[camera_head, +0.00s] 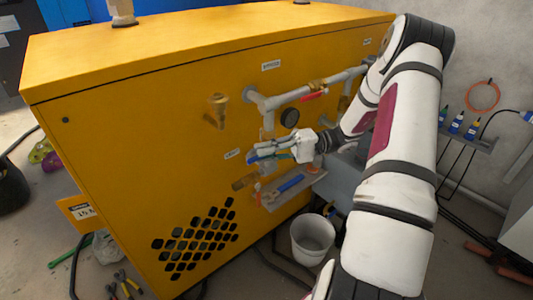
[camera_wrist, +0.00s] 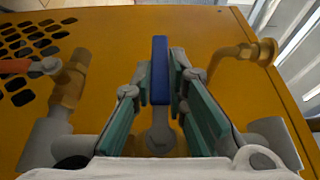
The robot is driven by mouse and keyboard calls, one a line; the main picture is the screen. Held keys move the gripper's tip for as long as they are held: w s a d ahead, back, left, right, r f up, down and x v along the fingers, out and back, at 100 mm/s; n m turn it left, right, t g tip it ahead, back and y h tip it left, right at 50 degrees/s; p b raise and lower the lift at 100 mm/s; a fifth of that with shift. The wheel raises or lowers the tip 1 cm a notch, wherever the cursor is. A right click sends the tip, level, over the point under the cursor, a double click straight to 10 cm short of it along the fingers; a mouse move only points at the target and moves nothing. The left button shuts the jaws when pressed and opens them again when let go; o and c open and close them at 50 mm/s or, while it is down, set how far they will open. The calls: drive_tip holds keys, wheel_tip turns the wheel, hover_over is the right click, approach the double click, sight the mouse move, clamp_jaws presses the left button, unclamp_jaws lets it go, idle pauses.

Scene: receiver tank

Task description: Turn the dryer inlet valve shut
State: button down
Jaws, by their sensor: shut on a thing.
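The dryer is a large yellow cabinet (camera_head: 150,110) with pipes and valves on its front face. A valve with a blue lever handle (camera_wrist: 160,70) lies in the middle of the wrist view, pointing away from the camera. Its grey metal root (camera_wrist: 160,135) shows nearer to me. My gripper (camera_wrist: 158,80) has its green-sided fingers on both sides of the blue handle and is shut on it. In the head view my gripper (camera_head: 275,153) reaches the panel from the right, and the blue handle (camera_head: 252,159) shows at its tips.
A red-handled valve (camera_head: 313,95) sits on the upper pipe. Another red handle (camera_wrist: 15,66) and a brass fitting (camera_wrist: 70,80) are left in the wrist view; a brass elbow (camera_wrist: 240,52) is right. A shelf holds a blue tool (camera_head: 290,184). A white bucket (camera_head: 312,238) stands below.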

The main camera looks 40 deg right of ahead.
drive_tip(key=shift+r, duration=0.1)
idle(0.3)
drive_tip(key=c, duration=1.6)
unclamp_jaws()
drive_tip(key=shift+d, duration=0.1)
drive_tip(key=v, duration=1.2)
